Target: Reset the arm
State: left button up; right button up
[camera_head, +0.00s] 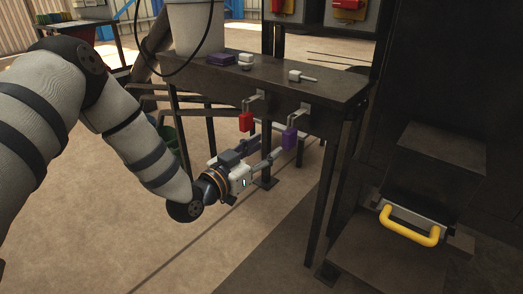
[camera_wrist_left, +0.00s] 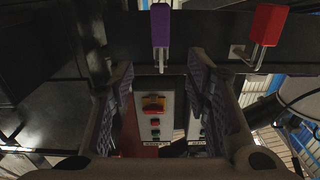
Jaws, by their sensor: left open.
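My left arm reaches in from the left in the head view. Its gripper (camera_head: 268,150) is below the front edge of the dark bench, open and holding nothing. In the left wrist view the two fingers stand apart (camera_wrist_left: 160,95). A purple handle (camera_head: 289,138) hangs on a metal hook close to the fingertips; in the wrist view it (camera_wrist_left: 160,25) lies beyond the gap between the fingers. Whether a finger touches it I cannot tell. A red handle (camera_head: 246,122) hangs beside it, and also shows in the wrist view (camera_wrist_left: 267,25). My right gripper is out of view.
The dark bench (camera_head: 320,85) holds purple blocks (camera_head: 222,59) and small white-handled parts. A dark press with a yellow handle (camera_head: 412,226) stands at the right. A white control panel (camera_wrist_left: 153,105) shows between the fingers. The floor at front left is clear.

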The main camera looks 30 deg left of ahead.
pick_arm(q)
jog(key=shift+s, duration=0.5)
